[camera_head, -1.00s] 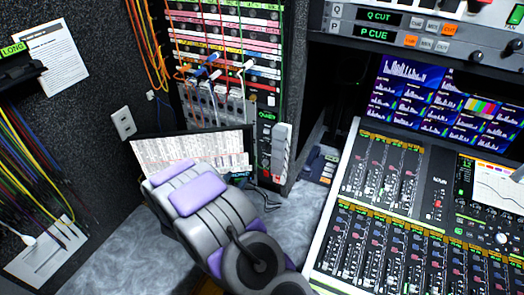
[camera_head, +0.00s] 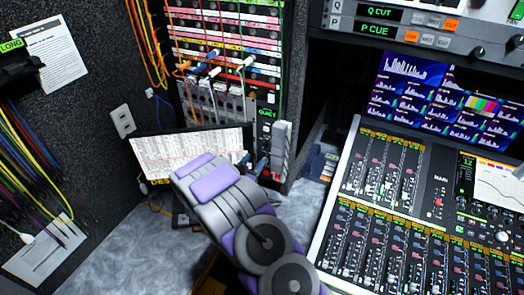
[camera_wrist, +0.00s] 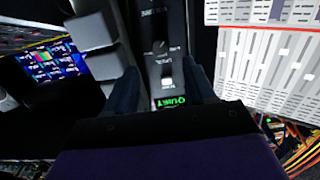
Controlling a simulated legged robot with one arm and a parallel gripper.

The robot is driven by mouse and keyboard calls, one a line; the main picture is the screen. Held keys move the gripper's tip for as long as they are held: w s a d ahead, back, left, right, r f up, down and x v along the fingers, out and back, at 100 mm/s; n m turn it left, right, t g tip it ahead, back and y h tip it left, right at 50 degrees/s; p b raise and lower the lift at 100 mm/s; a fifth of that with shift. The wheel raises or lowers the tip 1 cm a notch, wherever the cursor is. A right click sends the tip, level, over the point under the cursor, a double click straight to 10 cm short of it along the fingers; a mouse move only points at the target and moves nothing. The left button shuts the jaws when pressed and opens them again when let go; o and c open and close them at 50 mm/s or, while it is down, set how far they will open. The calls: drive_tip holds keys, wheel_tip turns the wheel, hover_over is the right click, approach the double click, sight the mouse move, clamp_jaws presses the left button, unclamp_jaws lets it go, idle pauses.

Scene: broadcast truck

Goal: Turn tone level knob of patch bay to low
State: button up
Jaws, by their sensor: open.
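The patch bay (camera_head: 226,42) is a rack of coloured jack rows with plugged cords, at the top centre of the head view. A narrow dark panel with a green-lit display (camera_head: 267,112) is at its lower right. In the wrist view this panel is upside down, and its green display (camera_wrist: 170,101) seems to read QUIET. A small dark knob (camera_wrist: 160,47) shows on the panel above a white switch-like part (camera_wrist: 168,83); its setting is unclear. My gripper (camera_wrist: 162,75) is open, its dark fingers on either side of the panel strip. Contact cannot be told.
A mixing console (camera_head: 400,215) fills the right of the head view. A screen (camera_head: 190,152) stands behind my arm. Orange cords (camera_head: 146,45) hang left of the rack. Grey blocks (camera_head: 281,148) stick out beside the narrow panel. Some grey desktop (camera_head: 110,235) is clear at left.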

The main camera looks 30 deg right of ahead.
sight(264, 147)
drive_tip(key=b+x, duration=0.1)
drive_tip(key=x, duration=0.7)
clamp_jaws()
idle(0.5)
